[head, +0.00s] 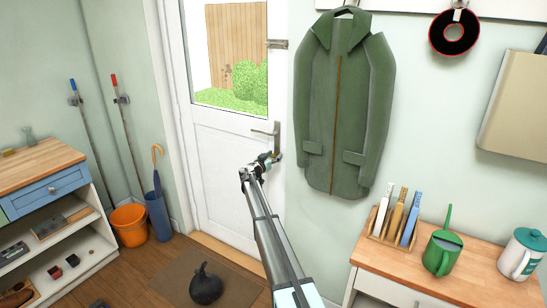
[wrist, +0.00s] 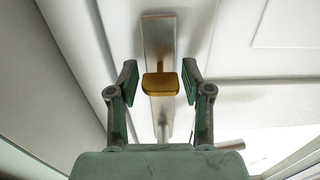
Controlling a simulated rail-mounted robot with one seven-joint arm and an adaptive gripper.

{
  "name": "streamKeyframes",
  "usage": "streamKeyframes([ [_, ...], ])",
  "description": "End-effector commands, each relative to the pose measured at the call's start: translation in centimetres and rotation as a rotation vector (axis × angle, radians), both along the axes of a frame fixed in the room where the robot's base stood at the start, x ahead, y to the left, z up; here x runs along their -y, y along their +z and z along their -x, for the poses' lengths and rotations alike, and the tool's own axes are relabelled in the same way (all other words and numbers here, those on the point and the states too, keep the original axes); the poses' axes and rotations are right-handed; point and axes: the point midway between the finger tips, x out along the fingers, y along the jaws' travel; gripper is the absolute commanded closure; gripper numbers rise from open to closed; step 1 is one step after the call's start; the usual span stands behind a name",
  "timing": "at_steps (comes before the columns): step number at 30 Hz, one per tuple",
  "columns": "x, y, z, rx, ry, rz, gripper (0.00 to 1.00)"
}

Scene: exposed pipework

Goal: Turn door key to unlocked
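The brass-coloured door key (wrist: 160,84) sits in a long metal lock plate (wrist: 158,40) on the white door (head: 228,150). The key's flat head lies across the picture in the wrist view. My gripper (wrist: 160,78) is open, with one finger on each side of the key head and a narrow gap at both sides. In the head view my gripper (head: 272,160) is at the door's right edge, just below the lever handle (head: 264,131), and hides the key. The handle also shows at the lower right of the wrist view (wrist: 230,145).
A green coat (head: 345,105) hangs on the wall just right of the door. A dark round object (head: 206,286) rests on the doormat (head: 235,288). An orange bucket (head: 130,225) and a blue umbrella (head: 158,212) stand left of the door.

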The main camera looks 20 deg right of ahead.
Motion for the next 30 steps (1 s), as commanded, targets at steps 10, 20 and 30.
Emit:
streamKeyframes([
  [10, -0.01, -0.04, -0.02, -0.003, 0.000, 0.002, 1.00],
  [20, -0.01, -0.42, 0.00, -0.087, 0.000, 0.064, 1.00],
  [30, -0.02, -0.65, -0.05, -0.313, 0.000, 0.225, 1.00],
])
